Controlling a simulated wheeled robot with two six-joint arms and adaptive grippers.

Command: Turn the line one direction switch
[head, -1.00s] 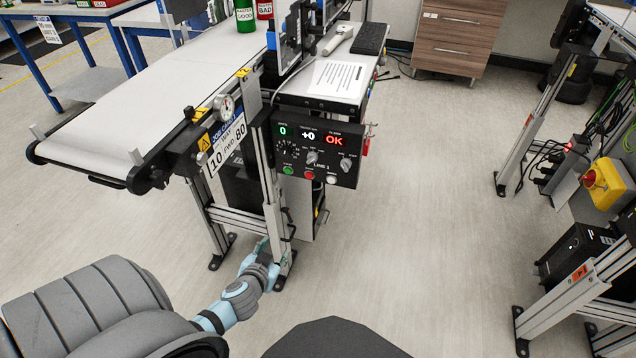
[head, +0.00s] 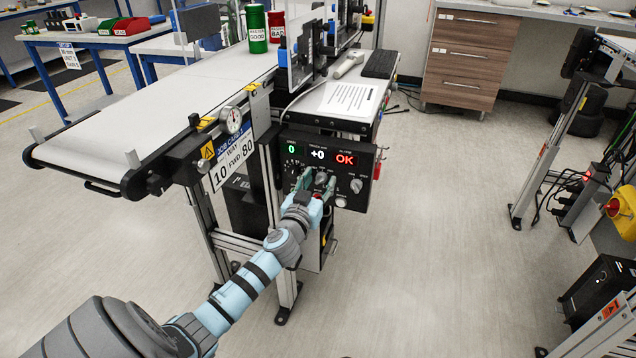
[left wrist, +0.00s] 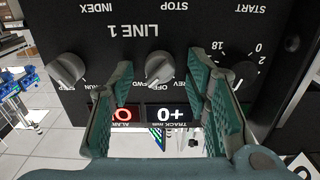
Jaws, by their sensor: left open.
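The black LINE 1 control panel (head: 367,203) hangs below the belt conveyor. Its direction switch is a grey knob (left wrist: 160,68) marked REV, OFF and FWD, upside down in the left wrist view. The knob's ridge is slanted, its lower end towards the FWD side. In the head view the knob (head: 321,178) is partly hidden by my left gripper (head: 316,183). My left gripper (left wrist: 160,85) is open in front of the panel, its fingers on either side of the knob with gaps showing. My right gripper is out of view.
Other knobs flank the switch: a RUN knob (left wrist: 67,69) and a numbered dial (left wrist: 245,73). The panel displays show 0, +0 and OK. A job card (head: 229,167) hangs left of the panel. Open floor (head: 430,250) lies right of the conveyor.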

